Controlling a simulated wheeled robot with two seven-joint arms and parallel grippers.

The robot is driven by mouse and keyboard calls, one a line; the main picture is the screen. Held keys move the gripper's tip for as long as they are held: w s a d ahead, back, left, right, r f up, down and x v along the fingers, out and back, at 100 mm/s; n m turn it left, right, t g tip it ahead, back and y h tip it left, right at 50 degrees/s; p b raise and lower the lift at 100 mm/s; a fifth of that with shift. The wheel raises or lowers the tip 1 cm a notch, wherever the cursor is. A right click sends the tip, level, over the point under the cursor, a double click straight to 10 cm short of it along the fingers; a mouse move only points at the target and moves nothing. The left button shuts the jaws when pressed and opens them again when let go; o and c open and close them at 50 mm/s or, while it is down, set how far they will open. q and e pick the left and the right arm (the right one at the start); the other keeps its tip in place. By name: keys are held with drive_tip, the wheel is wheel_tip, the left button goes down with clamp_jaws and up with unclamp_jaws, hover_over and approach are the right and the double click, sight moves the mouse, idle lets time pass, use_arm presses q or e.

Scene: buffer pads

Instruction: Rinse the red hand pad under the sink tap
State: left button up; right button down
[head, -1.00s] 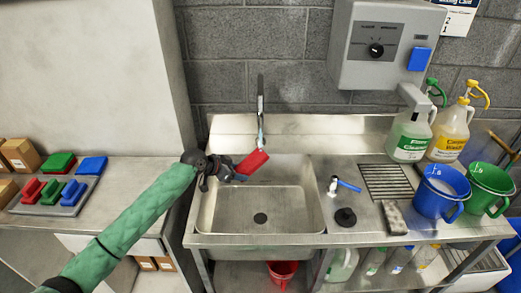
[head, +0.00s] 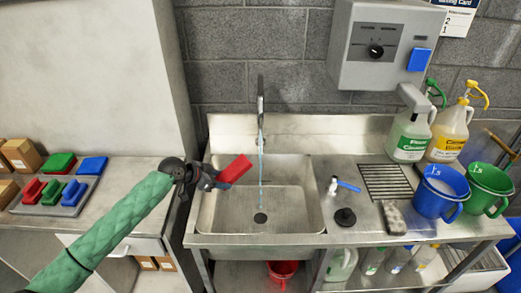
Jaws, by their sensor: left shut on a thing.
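My left gripper (head: 212,179) is shut on the red hand pad (head: 236,168) and holds it over the left part of the sink (head: 290,210). The pad is tilted, its free end pointing up and right. The tap (head: 261,108) stands at the back of the sink, and a thin stream of water (head: 261,175) falls from it towards the drain. The pad is just left of the stream and appears apart from it. My right gripper is not in view.
A grey tray (head: 72,208) with red, green and blue pads sits on the left counter. Right of the sink are a blue-handled lever (head: 348,185), a drain rack (head: 385,182), bottles, a blue bucket (head: 436,200) and a green bucket (head: 485,200). A grey dispenser box (head: 385,70) hangs above.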

use_arm(q)
drive_tip(key=s+a, duration=0.2)
drive_tip(key=a, duration=0.1)
drive_tip(key=shift+s+a, duration=0.2)
drive_tip(key=shift+a, duration=0.1)
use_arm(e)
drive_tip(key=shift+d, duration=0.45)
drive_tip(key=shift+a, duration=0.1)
